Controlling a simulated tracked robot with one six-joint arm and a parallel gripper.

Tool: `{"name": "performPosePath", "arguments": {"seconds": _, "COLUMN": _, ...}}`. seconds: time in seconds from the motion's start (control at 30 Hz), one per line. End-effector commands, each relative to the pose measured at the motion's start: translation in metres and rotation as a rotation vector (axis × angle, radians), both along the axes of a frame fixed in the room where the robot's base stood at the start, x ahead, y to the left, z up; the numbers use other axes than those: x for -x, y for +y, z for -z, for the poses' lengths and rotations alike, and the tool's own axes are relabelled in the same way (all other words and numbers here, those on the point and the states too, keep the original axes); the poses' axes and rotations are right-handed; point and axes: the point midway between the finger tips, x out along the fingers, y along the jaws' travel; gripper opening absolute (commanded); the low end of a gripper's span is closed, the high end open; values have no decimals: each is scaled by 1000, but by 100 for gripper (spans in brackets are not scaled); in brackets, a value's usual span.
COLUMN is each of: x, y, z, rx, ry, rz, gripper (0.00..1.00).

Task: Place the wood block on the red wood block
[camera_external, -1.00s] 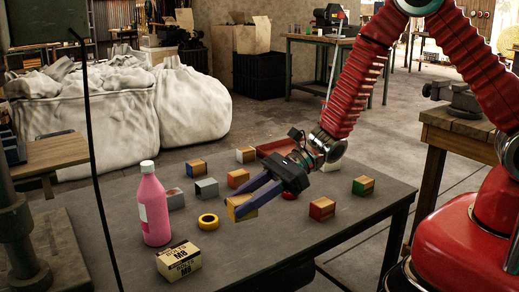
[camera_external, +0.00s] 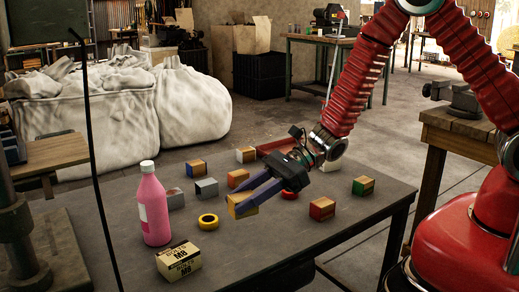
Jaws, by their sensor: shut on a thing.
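My gripper (camera_external: 243,206) has its blue-grey fingers shut on a yellowish wood block (camera_external: 238,200). The fingers hide part of that block, and I cannot tell whether it touches the table or is just above it. A wood block with a red side (camera_external: 321,209) sits on the table to the right of my gripper, with nothing on top of it.
The dark table (camera_external: 285,245) also bears a pink bottle (camera_external: 153,207), a yellow tape roll (camera_external: 208,220), a labelled box (camera_external: 178,262), a green-sided block (camera_external: 363,186) and several other blocks. A red tray (camera_external: 275,146) lies behind my gripper. The front right is clear.

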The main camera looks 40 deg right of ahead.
Motion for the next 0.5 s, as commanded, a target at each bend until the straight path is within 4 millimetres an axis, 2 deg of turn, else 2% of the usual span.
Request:
{"name": "performPosePath", "arguments": {"seconds": 0.17, "x": -29, "y": -27, "z": -7, "rx": -1, "ry": -3, "rz": 64, "gripper": 10}}
{"name": "performPosePath", "arguments": {"seconds": 0.3, "x": -56, "y": -61, "z": -13, "rx": -1, "ry": -2, "rz": 125, "gripper": 10}}
{"name": "performPosePath", "arguments": {"seconds": 0.5, "x": -79, "y": -112, "z": -22, "rx": 0, "ry": -2, "rz": 168, "gripper": 10}}
